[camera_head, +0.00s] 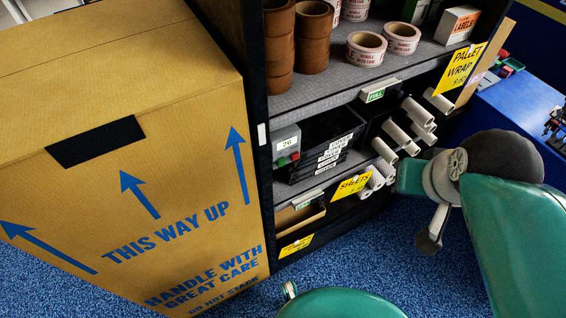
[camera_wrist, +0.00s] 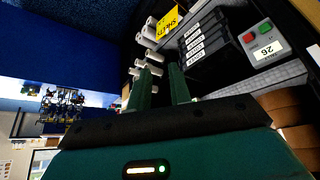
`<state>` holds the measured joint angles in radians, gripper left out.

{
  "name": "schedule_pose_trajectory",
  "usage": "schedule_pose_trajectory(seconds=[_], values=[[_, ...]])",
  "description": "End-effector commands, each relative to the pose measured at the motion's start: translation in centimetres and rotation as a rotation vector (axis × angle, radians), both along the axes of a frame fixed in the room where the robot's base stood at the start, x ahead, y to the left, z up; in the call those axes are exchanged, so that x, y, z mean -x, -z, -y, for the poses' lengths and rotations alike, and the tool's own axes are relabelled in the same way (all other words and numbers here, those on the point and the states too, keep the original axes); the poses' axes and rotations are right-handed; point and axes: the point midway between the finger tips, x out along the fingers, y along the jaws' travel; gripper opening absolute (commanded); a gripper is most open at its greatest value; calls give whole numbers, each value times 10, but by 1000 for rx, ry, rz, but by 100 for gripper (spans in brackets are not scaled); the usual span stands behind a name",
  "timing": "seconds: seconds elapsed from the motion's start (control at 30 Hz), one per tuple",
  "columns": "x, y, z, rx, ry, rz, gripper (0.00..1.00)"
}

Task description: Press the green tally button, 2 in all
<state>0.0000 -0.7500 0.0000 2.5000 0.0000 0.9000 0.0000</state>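A grey tally box (camera_head: 286,141) stands on the middle shelf, with a display reading 26. Its green button (camera_head: 282,161) is on the left and its red button (camera_head: 295,156) on the right, both on the front face. In the wrist view the box (camera_wrist: 280,40) appears turned over at the upper right, with the green button (camera_wrist: 266,27) and red button (camera_wrist: 248,38) in sight. My gripper (camera_wrist: 159,70) is open and empty. Its fingers point toward the shelf's white rolls, to one side of the box and apart from the buttons.
Black labelled bins (camera_head: 326,140) stand right beside the tally box. White rolls (camera_head: 405,133) stick out of the shelf farther right. A large carton (camera_head: 130,150) stands left of the shelf. Tape rolls (camera_head: 366,47) sit on the shelf above. Blue carpet (camera_head: 370,265) lies open in front.

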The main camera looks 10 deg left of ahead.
Motion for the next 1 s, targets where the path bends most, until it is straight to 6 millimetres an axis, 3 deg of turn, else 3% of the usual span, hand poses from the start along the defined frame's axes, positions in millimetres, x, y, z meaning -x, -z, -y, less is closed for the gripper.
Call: schedule_pose_trajectory(seconds=[0.03,0.1,1.0], values=[[0,0,0,0,0,0,10],[0,0,0,0,0,0,0],[0,0,0,0,0,0,0]])
